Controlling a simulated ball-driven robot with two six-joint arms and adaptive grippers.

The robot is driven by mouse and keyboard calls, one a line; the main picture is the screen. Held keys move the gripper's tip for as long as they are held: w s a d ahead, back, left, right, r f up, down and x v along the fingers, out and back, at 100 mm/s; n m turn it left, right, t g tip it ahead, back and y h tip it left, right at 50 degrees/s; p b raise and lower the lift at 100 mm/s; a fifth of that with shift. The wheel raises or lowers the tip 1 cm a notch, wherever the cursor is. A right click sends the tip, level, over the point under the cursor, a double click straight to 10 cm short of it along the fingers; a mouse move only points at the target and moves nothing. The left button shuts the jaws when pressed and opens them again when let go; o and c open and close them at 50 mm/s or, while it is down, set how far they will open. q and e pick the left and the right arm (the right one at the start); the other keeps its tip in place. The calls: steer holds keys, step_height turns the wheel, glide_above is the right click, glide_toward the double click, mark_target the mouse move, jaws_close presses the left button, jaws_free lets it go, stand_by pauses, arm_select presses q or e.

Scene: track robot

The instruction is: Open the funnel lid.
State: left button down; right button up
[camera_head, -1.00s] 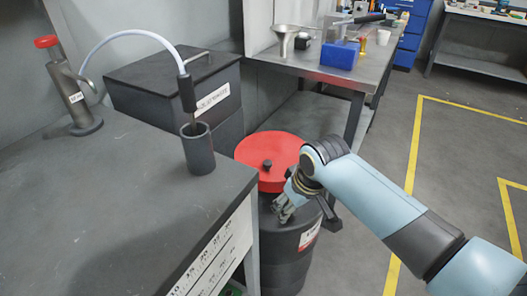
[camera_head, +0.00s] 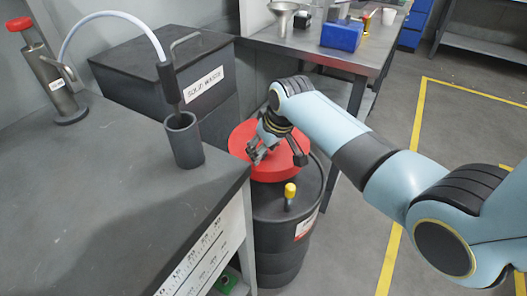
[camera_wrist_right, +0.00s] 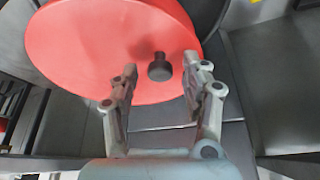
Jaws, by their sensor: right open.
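The funnel lid (camera_head: 243,138) is a red round disc lying flat on a black drum (camera_head: 280,245). It appears shut. Its dark knob (camera_wrist_right: 159,68) shows in the right wrist view; in the head view my gripper hides it. My right gripper (camera_head: 257,154) is above the lid, coming in from the right. In the wrist view the right gripper (camera_wrist_right: 158,80) is open and empty, its two fingers apart, with the knob seen in the gap between the fingertips. I cannot tell the exact distance to the knob. My left gripper is not in view.
A yellow-topped lever (camera_head: 290,192) stands at the drum's front. A dark workbench (camera_head: 110,190) with a grey cup (camera_head: 184,142) borders the drum on the left. A solid waste bin (camera_head: 165,75) is behind. A metal table (camera_head: 300,48) is at the back right. Open floor lies right.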

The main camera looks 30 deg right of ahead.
steer(key=shift+f, duration=0.15)
steer(key=shift+c, duration=0.4)
jaws_close()
